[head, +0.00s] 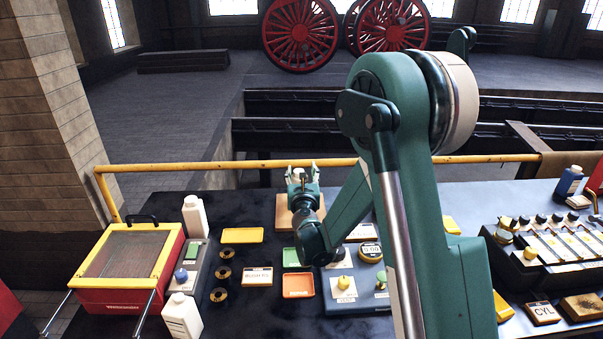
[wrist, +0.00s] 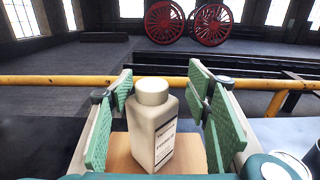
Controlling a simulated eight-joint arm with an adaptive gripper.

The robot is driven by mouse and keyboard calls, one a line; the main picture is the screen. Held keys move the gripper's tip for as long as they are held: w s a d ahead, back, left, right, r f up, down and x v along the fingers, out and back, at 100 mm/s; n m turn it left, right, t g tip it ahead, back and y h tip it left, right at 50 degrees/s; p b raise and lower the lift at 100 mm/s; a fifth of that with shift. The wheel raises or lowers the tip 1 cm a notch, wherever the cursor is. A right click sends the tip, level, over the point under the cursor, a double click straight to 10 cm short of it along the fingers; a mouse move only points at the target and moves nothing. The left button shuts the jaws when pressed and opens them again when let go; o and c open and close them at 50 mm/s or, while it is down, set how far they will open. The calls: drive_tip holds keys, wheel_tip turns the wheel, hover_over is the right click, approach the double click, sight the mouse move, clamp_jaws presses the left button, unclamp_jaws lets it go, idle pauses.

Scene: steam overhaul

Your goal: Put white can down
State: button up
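The white can (wrist: 152,135), a pale squared bottle with a round cap and a printed label, stands upright in the wrist view on a light wooden board (wrist: 120,150). My gripper (wrist: 165,105) is open around it, one green-padded finger on each side. Narrow gaps seem to show between the can and the pads. In the head view, my gripper (head: 302,170) is over the far part of the wooden board (head: 283,213). There the can is too small and too covered by the gripper to make out clearly.
Two other white bottles (head: 195,216) (head: 182,316) stand at left beside a red box (head: 127,265). Yellow (head: 242,235), green and orange (head: 298,285) trays lie nearby. A yellow rail (head: 230,167) runs behind the table. A valve rack (head: 560,245) stands at right.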

drive_tip(key=shift+r, duration=0.2)
idle(0.3)
drive_tip(key=s+p, duration=0.1)
drive_tip(key=s, duration=1.1)
idle(0.7)
drive_tip(key=s+d+r+m+g+h, duration=0.25)
drive_tip(key=s+d+r+m, duration=0.25)
drive_tip(key=s+d+m, duration=0.4)
drive_tip(key=s+d+r+m+g+h, duration=0.25)
drive_tip(key=s+d+r+m, duration=0.25)
drive_tip(key=s+d+m, duration=0.35)
drive_tip(key=s+f+m+g+y, duration=0.2)
drive_tip(key=s+m, duration=0.7)
drive_tip(key=s, duration=0.5)
drive_tip(key=s+a+f+m+g+y, duration=0.1)
drive_tip(key=s+f+m+g+y, duration=0.1)
drive_tip(key=s+m, duration=0.7)
drive_tip(key=s+g+y, duration=0.1)
drive_tip(key=s+g, duration=0.1)
drive_tip(key=s, duration=0.3)
drive_tip(key=shift+s, duration=0.25)
